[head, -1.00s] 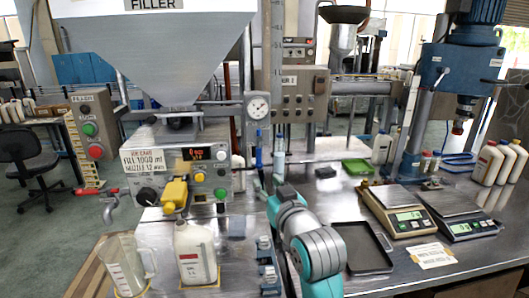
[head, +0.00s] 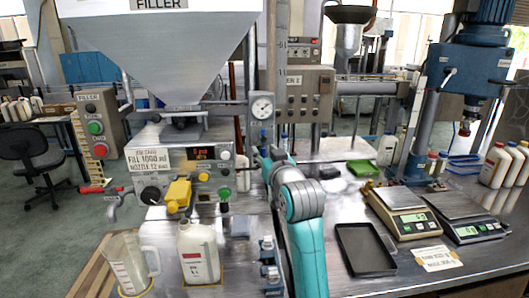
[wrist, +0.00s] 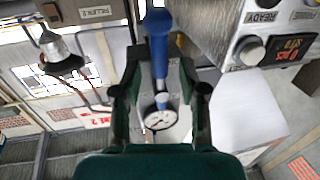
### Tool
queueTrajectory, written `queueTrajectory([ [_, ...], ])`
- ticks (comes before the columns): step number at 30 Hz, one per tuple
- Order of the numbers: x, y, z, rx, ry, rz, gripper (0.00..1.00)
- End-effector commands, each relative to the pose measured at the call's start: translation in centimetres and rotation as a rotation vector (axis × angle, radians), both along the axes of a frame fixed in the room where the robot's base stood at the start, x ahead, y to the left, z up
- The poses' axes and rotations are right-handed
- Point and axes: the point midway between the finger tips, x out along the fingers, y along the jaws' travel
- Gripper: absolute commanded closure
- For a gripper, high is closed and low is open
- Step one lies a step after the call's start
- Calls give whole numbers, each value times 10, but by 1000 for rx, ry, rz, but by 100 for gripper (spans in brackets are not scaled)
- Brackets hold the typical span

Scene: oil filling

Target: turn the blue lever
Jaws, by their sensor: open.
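The blue lever (wrist: 158,42) stands upright in the upper middle of the wrist view, with its rounded end at the top. My gripper (wrist: 160,85) is open, and the lever shows between its two dark green fingers; I cannot tell whether either finger touches it. In the head view my gripper (head: 272,160) is beside the filler's column, just below the round gauge (head: 261,106). There the lever is mostly hidden by my gripper and arm.
The filler's control box (head: 190,165) with a yellow nozzle (head: 178,194) is left of my arm. A white bottle (head: 198,252) and a clear jug (head: 128,262) stand in front. A black tray (head: 365,249) and scales (head: 405,213) lie right.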

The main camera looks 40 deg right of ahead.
Motion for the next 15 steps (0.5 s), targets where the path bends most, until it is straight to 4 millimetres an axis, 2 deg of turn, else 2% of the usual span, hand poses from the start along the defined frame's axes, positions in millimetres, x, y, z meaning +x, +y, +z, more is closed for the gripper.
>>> queueTrajectory([
  [4, 7, -3, 0, 0, 0, 0, 58],
  [12, 9, -4, 0, 0, 0, 0, 58],
  [13, 9, -4, 0, 0, 0, 0, 60],
  [15, 9, -4, 0, 0, 0, 0, 78],
])
